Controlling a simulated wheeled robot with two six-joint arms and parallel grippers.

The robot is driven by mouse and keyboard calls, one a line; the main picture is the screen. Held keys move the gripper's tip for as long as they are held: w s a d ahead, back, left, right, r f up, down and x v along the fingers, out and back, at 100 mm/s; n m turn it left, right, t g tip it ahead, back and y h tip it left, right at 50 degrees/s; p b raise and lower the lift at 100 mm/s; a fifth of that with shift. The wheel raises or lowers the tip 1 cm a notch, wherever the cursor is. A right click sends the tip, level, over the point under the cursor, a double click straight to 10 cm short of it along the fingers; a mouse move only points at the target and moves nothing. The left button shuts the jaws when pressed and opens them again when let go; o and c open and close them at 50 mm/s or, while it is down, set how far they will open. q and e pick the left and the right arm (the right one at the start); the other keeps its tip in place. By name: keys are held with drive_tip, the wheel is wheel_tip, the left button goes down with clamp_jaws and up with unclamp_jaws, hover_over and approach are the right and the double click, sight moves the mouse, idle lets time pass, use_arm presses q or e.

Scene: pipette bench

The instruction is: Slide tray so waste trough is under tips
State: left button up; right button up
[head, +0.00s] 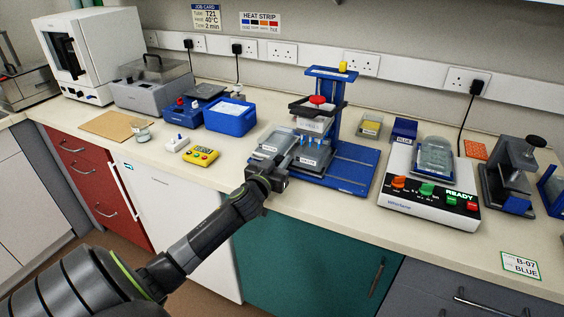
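The tray (288,160) sits at the front of a blue pipetting stand (352,168) and carries two grey troughs side by side. The left trough (272,148) is to the left of the stand's head, and the right trough (311,161) lies beneath it. Their white labels are too small to read surely. Blue tips (311,143) hang under the head, above the right trough. My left gripper (284,168) is at the tray's front edge; whether it touches or grips is unclear, and its fingers are hard to make out. My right gripper is out of view.
A yellow timer (202,155) and a blue ice box (230,116) stand left of the tray. A white heating unit (428,195) showing READY stands to the right of the stand. Bench top is clear between the ice box and the tray.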

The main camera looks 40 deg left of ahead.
use_arm(q)
drive_tip(key=o, duration=0.3)
drive_tip(key=shift+s+a, duration=0.1)
drive_tip(key=shift+a, duration=0.15)
drive_tip(key=shift+o, duration=0.2)
drive_tip(key=shift+d, duration=0.1)
drive_tip(key=shift+s+d+f, duration=0.1)
drive_tip(key=shift+s+d, duration=0.05)
drive_tip(key=shift+s, duration=0.35)
drive_tip(key=b+v, duration=0.3)
drive_tip(key=v, duration=1.3)
drive_tip(key=shift+s, duration=0.1)
